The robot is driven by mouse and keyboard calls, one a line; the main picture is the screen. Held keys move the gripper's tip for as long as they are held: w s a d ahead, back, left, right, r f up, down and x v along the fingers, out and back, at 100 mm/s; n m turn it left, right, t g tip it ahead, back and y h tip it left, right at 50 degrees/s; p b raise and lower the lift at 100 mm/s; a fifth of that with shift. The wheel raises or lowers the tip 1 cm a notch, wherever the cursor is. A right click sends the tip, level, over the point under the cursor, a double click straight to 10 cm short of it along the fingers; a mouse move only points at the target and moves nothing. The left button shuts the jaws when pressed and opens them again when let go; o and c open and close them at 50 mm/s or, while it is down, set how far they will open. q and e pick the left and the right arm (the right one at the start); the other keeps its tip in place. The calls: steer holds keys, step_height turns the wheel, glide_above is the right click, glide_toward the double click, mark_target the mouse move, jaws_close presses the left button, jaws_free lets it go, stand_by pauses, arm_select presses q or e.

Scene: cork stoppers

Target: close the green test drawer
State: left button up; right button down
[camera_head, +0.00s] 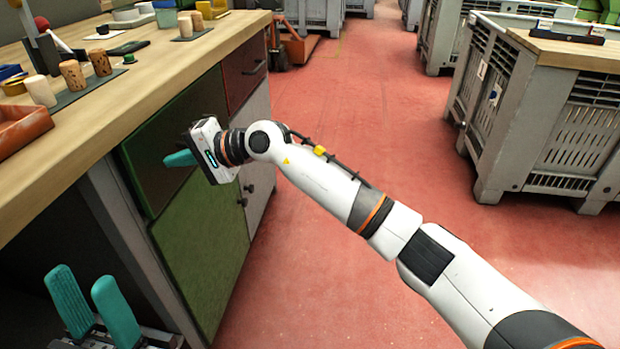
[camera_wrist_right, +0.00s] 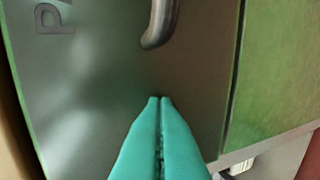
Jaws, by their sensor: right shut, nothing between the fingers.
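The green test drawer (camera_head: 148,179) is the dark green front under the worktop at the left of the head view. It looks close to flush with the cabinet, but I cannot tell whether a gap remains. In the right wrist view its front (camera_wrist_right: 90,90) fills much of the picture, with part of a metal handle (camera_wrist_right: 160,25) at the top. My right gripper (camera_head: 168,160) is shut and empty, fingertips pointing at the front below the handle; contact is unclear. My left gripper (camera_head: 82,285) is at the lower left, fingers apart and empty.
A green door (camera_head: 205,250) is below the drawer and a dark red drawer (camera_head: 244,72) beyond it. The wooden worktop (camera_head: 130,105) holds corks (camera_head: 73,75) and an orange tray (camera_head: 20,128). Grey crates (camera_head: 540,120) stand at right; the red floor (camera_head: 370,110) between is clear.

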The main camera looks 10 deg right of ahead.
steer(key=shift+w+a+r, duration=0.15)
steer(key=shift+a, duration=0.35)
steer(key=shift+r, duration=0.1)
